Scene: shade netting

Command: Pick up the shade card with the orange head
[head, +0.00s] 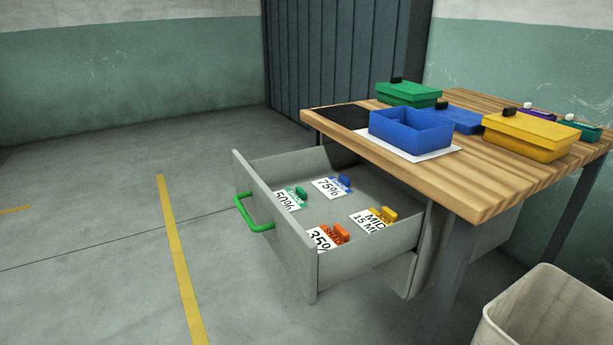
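The shade card with the orange head (322,239) lies in the open drawer (262,172), near the drawer's near right corner. It is white, reads "35%", and has an orange block on its right end. The drawer's near wall hides part of its lower edge. Three other cards lie in the drawer: one with a green head (289,198) reading "50%", one with a blue head (333,187) reading "75%", and one with a yellow head (374,219) reading "MID 15 MM". My gripper is not in view.
The drawer sits under a wooden table (478,190) and has a green handle (256,214). On the table are an open blue box (410,131), a yellow box (528,138) and a green box (408,93). A pale bin (548,315) stands at lower right. Floor left is clear.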

